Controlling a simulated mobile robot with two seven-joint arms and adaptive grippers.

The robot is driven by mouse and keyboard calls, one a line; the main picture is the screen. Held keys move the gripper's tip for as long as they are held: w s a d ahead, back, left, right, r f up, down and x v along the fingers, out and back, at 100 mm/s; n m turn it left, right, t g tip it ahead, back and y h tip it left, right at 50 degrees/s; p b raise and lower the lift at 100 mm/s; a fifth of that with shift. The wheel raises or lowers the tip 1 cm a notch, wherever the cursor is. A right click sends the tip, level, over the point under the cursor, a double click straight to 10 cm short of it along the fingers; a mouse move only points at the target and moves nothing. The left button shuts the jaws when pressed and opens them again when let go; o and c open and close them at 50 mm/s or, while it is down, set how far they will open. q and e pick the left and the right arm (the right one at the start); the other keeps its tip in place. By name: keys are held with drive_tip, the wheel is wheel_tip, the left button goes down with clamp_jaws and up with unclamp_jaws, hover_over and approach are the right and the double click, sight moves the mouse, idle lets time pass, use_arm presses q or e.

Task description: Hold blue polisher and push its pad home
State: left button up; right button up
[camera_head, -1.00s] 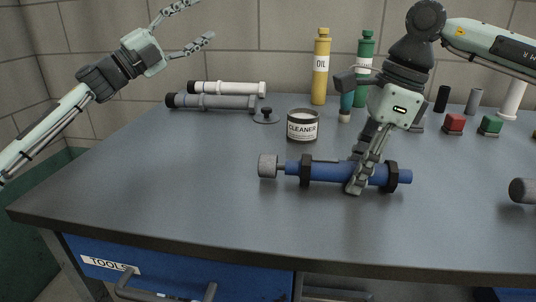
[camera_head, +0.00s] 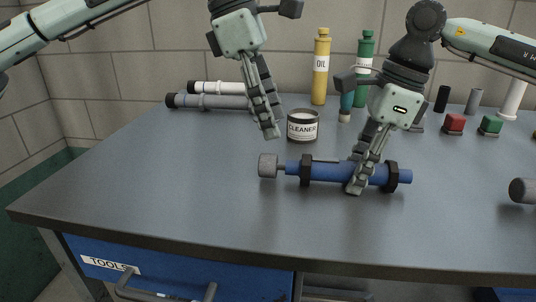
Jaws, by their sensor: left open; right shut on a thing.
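The blue polisher (camera_head: 330,172) lies on its side along the worktop, with two black collars around its body. Its grey pad (camera_head: 268,166) is at the left end, apart from the blue body, with a thin stem showing between them. My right gripper (camera_head: 356,188) comes down from above and is shut on the blue polisher near its middle-right. My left gripper (camera_head: 270,130) points down above the worktop, beyond and above the pad, touching nothing that I can see. It is open, though its fingers overlap from this angle and the gap between them is hard to see.
Grey and white tubes (camera_head: 205,101) lie behind. Yellow oil (camera_head: 321,68) and green (camera_head: 364,75) bottles stand at the back. Red (camera_head: 453,124) and green (camera_head: 490,126) blocks sit right. The front left worktop is clear.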

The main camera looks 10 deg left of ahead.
sight(266, 155)
use_arm(q)
drive_tip(key=shift+y, duration=0.8)
drive_tip(key=shift+s+a+f, duration=0.1)
drive_tip(key=shift+s+f, duration=0.05)
drive_tip(key=shift+f, duration=1.3)
drive_tip(key=shift+s+a+f, duration=0.1)
drive_tip(key=shift+f, duration=1.4)
drive_tip(key=shift+s+f, duration=0.15)
drive_tip(key=shift+f, duration=1.3)
drive_tip(key=c, duration=1.1)
drive_tip(key=shift+o, duration=0.2)
